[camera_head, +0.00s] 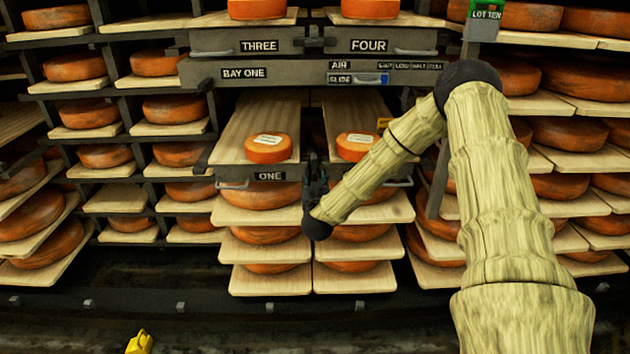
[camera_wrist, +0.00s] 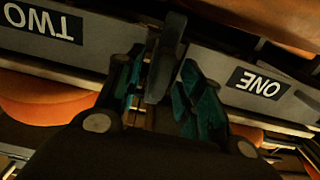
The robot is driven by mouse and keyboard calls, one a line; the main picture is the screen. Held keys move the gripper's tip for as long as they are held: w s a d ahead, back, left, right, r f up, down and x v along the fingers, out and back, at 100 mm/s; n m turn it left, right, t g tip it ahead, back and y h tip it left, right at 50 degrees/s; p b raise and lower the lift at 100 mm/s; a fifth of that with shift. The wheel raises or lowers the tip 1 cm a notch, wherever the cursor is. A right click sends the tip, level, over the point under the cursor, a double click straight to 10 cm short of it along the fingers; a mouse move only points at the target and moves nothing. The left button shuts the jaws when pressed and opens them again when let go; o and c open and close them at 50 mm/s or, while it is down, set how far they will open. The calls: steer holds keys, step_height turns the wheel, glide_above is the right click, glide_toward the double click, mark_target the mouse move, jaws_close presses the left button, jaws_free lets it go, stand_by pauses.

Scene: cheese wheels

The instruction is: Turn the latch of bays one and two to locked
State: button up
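Bay one's drawer front (camera_head: 232,174), labelled ONE, carries a wooden board with an orange cheese wheel (camera_head: 268,148). Beside it, bay two's board carries another wheel (camera_head: 355,146); my arm hides much of its front. In the wrist view, upside down, the TWO front (camera_wrist: 90,45) is at left and the ONE front (camera_wrist: 225,62) at right. A dark upright latch piece (camera_wrist: 166,58) stands between them. My gripper (camera_wrist: 163,84) is open, one teal-padded finger on each side of the latch; I cannot tell whether they touch it. In the head view my gripper (camera_head: 317,190) is small and dark.
Above are the BAY ONE rail (camera_head: 290,73) and the THREE (camera_head: 225,42) and FOUR (camera_head: 400,40) drawers, with a dark latch (camera_head: 313,38) between. Racks of cheese wheels fill both sides. A yellow object (camera_head: 140,343) is at the bottom left.

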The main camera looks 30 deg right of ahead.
jaws_close()
steer(key=shift+m, duration=0.3)
steer(key=m+b, duration=0.1)
steer(key=m, duration=0.2)
steer(key=shift+d+m, duration=0.1)
steer(key=shift+m, duration=0.2)
steer(key=m, duration=0.2)
steer(key=m+b, duration=0.1)
steer(key=m, duration=0.1)
steer(key=shift+s+d+f+m+b, duration=0.1)
steer(key=shift+f+m+b, duration=0.1)
steer(key=shift+m+b, duration=0.1)
steer(key=m+b, duration=0.2)
steer(key=m, duration=0.2)
steer(key=shift+f, duration=0.15)
steer(key=shift+m+b, duration=1.5)
steer(key=shift+m, duration=1)
